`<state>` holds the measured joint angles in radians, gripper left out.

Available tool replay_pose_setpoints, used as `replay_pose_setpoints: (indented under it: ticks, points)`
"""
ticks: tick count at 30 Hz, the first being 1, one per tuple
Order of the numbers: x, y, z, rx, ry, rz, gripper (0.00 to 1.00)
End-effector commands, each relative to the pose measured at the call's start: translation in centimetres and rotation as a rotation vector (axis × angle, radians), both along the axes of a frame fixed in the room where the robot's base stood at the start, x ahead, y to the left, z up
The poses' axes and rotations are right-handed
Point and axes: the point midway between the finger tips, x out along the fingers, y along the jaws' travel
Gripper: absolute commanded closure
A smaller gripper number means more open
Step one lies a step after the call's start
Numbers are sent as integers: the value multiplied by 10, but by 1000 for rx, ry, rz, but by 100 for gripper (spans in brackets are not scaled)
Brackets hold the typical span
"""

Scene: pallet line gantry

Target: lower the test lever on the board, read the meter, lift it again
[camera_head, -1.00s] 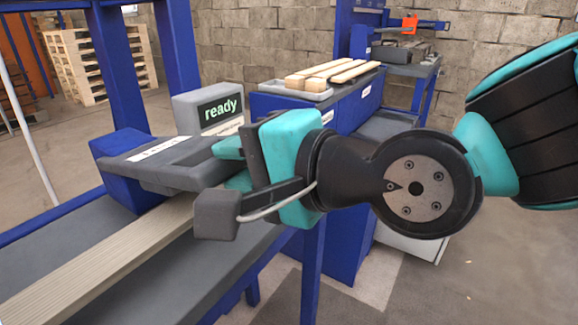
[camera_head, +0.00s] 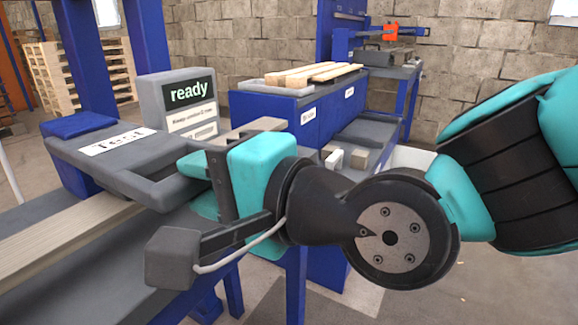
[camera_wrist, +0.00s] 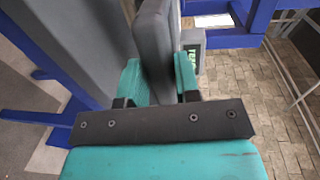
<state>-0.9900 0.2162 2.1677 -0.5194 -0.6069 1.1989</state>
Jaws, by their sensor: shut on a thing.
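The grey test lever (camera_head: 90,160), with a white "Test" label, reaches from a blue block over the wooden board (camera_head: 55,240) in the head view. Its handle end is between the teal fingers of my gripper (camera_head: 203,180), which is shut on it. In the wrist view the grey handle bar (camera_wrist: 153,45) stands between both fingertips (camera_wrist: 158,80). Whether the lever touches the board is hard to tell.
A blue bench (camera_head: 285,115) behind the meter carries a tray with wooden pieces (camera_head: 305,75). A further blue workbench (camera_head: 400,85) stands at the back. Stacked pallets (camera_head: 55,75) are at the far left. Floor is open at the lower right.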

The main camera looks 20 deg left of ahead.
Motion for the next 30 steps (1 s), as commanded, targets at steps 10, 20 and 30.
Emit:
replay_pose_setpoints:
  ticks: [10, 20, 30]
  points:
    - [0, -1, -3, -7, 2, 0, 47]
    - [0, -6, -1, -4, 0, -2, 47]
    - [-9, -75, 9, -5, 2, -7, 47]
